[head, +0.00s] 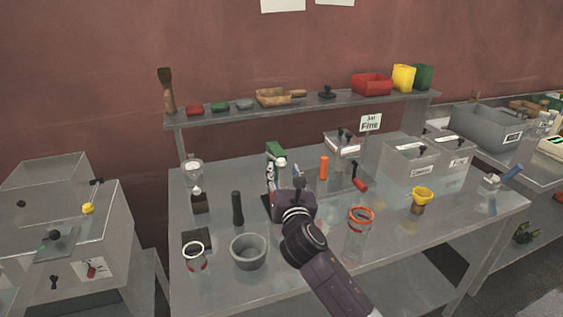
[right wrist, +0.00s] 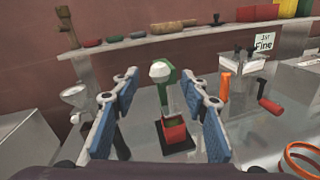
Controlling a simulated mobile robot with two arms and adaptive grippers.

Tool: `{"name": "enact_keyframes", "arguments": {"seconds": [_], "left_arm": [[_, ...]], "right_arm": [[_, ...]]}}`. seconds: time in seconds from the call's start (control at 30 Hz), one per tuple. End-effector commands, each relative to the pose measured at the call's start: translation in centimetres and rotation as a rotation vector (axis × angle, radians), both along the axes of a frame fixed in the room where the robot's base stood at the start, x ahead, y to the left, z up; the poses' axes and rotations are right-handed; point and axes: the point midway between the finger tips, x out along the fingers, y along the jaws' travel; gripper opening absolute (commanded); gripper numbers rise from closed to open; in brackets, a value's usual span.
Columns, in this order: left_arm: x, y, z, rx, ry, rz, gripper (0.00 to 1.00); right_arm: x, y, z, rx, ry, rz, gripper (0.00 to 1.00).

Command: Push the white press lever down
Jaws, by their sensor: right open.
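The press is a small green stand (right wrist: 187,92) on a dark base (right wrist: 172,140), with a white rounded lever end (right wrist: 160,71) at its top. In the head view its green top (head: 275,149) and white lever end (head: 281,162) show just beyond my right gripper (head: 290,190), which hides much of the lower press. In the right wrist view my right gripper (right wrist: 162,88) is open and empty. Its blue-padded fingers stand on either side of the press, with the lever end between them in the picture. I cannot tell whether they touch it. A red block (right wrist: 174,130) sits low on the base.
An orange-handled tool (head: 323,167) stands right of the press. A shelf (head: 225,115) runs behind.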

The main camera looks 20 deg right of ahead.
Motion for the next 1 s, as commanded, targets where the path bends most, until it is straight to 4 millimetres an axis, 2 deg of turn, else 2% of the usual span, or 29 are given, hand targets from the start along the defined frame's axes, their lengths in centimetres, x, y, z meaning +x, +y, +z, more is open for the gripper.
{"name": "enact_keyframes", "arguments": {"seconds": [0.1,0.33,0.5,0.77,1.0], "left_arm": [[0.0,-0.2,0.5,-0.002,-0.001,0.000,0.40],[0.1,-0.2,0.9,-0.002,-0.001,0.000,0.40],[0.1,-0.2,0.9,-0.002,-0.002,0.000,0.40],[0.1,-0.1,0.9,-0.001,-0.001,0.001,0.40],[0.1,-0.1,0.9,-0.001,-0.001,0.002,0.40]], "right_arm": [[1.8,-0.3,0.2,0.002,0.001,-0.003,0.41],[4.3,-0.8,0.1,0.003,0.001,-0.002,0.41],[5.1,-0.8,0.0,0.004,0.001,-0.001,0.41],[5.2,-0.9,0.0,0.004,0.001,-0.001,0.41],[5.1,-0.9,-0.1,0.004,0.001,-0.001,0.17]]}}
